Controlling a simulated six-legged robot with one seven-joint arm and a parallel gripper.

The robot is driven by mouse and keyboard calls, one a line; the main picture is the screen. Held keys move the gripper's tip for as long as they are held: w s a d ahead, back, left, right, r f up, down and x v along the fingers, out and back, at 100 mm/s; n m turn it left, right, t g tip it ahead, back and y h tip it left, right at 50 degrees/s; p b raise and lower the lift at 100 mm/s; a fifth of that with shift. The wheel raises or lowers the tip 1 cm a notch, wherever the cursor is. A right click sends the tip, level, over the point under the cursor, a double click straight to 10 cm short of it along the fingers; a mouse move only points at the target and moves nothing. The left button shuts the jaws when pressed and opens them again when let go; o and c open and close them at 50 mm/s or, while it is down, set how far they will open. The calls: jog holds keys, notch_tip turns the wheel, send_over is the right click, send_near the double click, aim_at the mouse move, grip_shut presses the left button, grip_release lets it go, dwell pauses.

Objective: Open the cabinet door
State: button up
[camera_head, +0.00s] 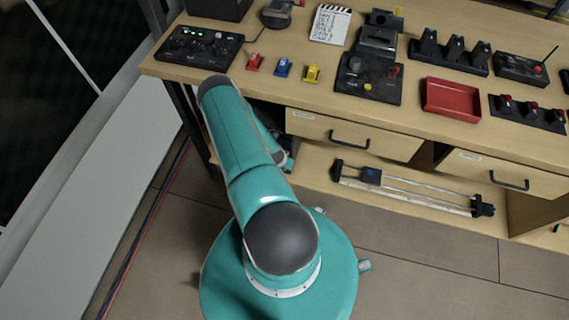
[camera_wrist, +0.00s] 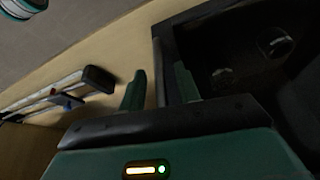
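In the wrist view, a dark, open-looking box or cabinet (camera_wrist: 225,75) fills the right side, with dim round shapes inside. Its thin dark upright edge (camera_wrist: 157,72) shows between the two teal fingers of my gripper (camera_wrist: 158,92). The fingers stand apart, with a gap between the left finger and that edge. I cannot tell whether this edge is the cabinet door or whether the right finger touches it. In the head view, my arm reaches under the left end of the desk, and my gripper is mostly hidden there. No cabinet door shows clearly in that view.
The wooden desk (camera_head: 275,88) carries control boxes, toy cars and a red tray (camera_head: 451,99). Below are a left drawer (camera_head: 310,125) and a right drawer (camera_head: 470,168), with black handles. A slider rail (camera_head: 415,187) lies on the low shelf. Floor at lower right is clear.

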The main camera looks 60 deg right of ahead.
jog(key=shift+d+f, duration=0.2)
jog(key=shift+f, duration=0.3)
jog(key=shift+c, duration=0.2)
grip_shut()
